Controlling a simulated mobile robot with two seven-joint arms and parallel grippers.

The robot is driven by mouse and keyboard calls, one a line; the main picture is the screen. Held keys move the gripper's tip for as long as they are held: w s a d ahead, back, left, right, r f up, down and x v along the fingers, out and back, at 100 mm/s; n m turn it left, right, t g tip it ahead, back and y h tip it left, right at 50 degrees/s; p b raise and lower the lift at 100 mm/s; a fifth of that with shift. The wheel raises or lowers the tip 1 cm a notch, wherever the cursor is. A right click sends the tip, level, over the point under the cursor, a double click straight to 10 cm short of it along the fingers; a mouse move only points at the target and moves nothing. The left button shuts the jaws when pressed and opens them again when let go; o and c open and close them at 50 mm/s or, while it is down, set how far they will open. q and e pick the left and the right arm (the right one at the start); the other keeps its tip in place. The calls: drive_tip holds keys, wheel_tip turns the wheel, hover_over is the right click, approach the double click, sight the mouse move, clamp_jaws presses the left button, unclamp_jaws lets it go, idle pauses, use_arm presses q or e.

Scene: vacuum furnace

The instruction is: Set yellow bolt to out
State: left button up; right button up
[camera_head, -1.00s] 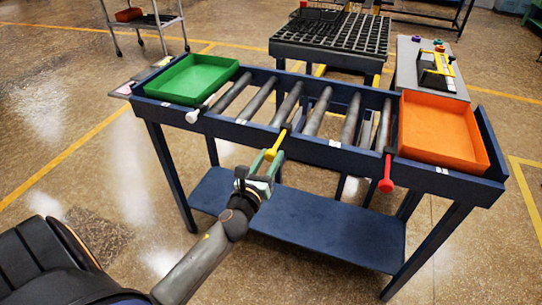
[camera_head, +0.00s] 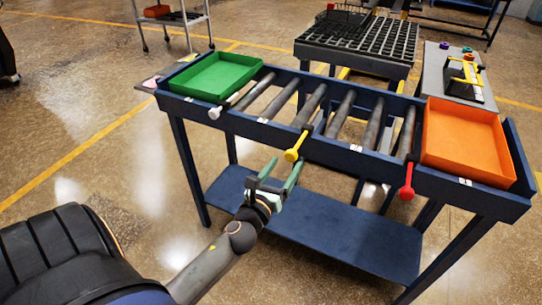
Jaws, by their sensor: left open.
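The yellow bolt (camera_head: 293,154) sticks out from the front rail of the blue roller table (camera_head: 345,155), its round knob toward me. My left gripper (camera_head: 282,173) is open and empty. Its two green fingers point up toward the table, just below and in front of the yellow knob in the picture. I see no contact between them. A white bolt (camera_head: 215,113) is to the left on the same rail, and a red bolt (camera_head: 407,182) is to the right. My right gripper is not in view.
A green tray (camera_head: 262,66) sits on the table's left end and an orange tray (camera_head: 427,130) on its right end. A lower shelf (camera_head: 340,235) spans the table legs. A black grid table (camera_head: 372,70) stands behind.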

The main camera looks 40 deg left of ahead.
use_arm(q)
drive_tip(key=b+v, duration=0.2)
drive_tip(key=v, duration=0.7)
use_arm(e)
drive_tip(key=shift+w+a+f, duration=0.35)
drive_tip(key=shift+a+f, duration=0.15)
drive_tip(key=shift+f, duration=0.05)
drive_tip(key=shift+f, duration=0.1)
use_arm(q)
drive_tip(key=s+d+f+n+g+h+p, duration=0.3)
drive_tip(key=f+n, duration=0.6)
drive_tip(key=n, duration=0.5)
drive_tip(key=s+d+f+n+g+h+p, duration=0.3)
drive_tip(key=s+d+f+n+g, duration=0.2)
drive_tip(key=d+n, duration=0.5)
wheel_tip(320, 180, down, 4)
drive_tip(key=s+n, duration=0.2)
drive_tip(key=n, duration=0.3)
drive_tip(key=shift+s+h+p, duration=0.2)
drive_tip(key=shift+h+p, duration=0.2)
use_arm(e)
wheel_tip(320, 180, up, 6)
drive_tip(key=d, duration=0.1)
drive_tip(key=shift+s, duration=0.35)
